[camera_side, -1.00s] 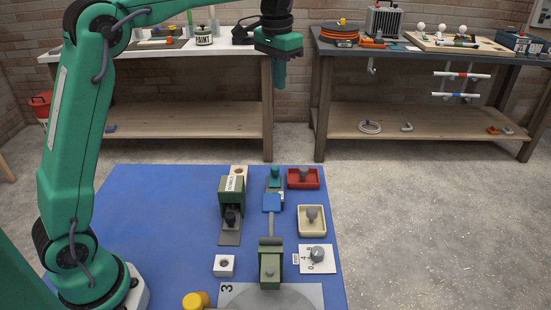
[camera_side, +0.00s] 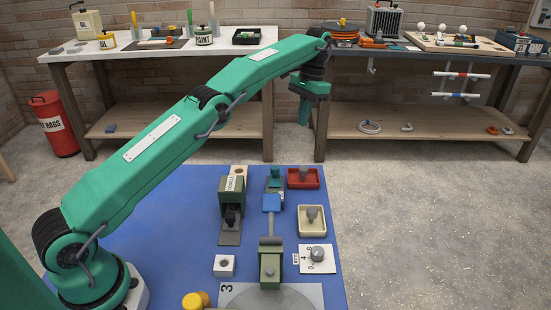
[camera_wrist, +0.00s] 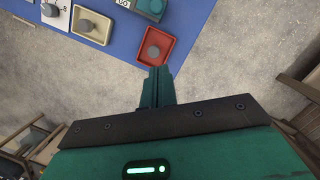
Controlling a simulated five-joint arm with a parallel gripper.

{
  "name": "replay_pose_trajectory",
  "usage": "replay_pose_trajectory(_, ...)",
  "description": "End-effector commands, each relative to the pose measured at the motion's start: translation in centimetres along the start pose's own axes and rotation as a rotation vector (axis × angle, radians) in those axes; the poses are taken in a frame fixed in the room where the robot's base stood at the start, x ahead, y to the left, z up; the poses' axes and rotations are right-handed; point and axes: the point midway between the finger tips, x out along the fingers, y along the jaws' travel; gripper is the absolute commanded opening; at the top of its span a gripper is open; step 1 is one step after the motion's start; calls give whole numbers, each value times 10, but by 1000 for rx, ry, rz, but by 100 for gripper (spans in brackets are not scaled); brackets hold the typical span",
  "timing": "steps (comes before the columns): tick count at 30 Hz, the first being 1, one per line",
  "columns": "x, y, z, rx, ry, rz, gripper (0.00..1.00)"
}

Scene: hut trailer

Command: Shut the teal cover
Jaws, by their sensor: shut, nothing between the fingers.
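A small teal piece (camera_side: 275,173), which looks like the teal cover, stands near the far edge of the blue mat, behind a blue block. In the wrist view, a teal part (camera_wrist: 150,8) with a darker round top is cut off by the top edge. Whether the cover is open cannot be told. My gripper (camera_side: 303,121) is shut and empty, in the air beyond the mat's far edge and above the mat's level. In the wrist view its fingertips (camera_wrist: 158,72) overlap the near edge of the red tray's picture.
A red tray (camera_side: 318,183) and a cream tray (camera_side: 302,230), each with a grey knob, stand right of the blue block (camera_side: 271,203). A green housing (camera_side: 222,190) stands left. A dial plate (camera_side: 306,265) is nearer. Two workbenches line the back wall.

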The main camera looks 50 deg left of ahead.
Motion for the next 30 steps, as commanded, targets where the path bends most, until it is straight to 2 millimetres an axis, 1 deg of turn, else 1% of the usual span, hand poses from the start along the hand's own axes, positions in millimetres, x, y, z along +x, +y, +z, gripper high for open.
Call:
replay_pose_trajectory(1, 8, -1, -3, 2, -10, 2, 0)
replay_pose_trajectory(6, 20, -2, -6, 6, -30, 5, 0)
replay_pose_trajectory(22, 24, -2, -7, 7, -34, 6, 0)
replay_pose_trajectory(30, 31, -3, -8, 7, -34, 6, 0)
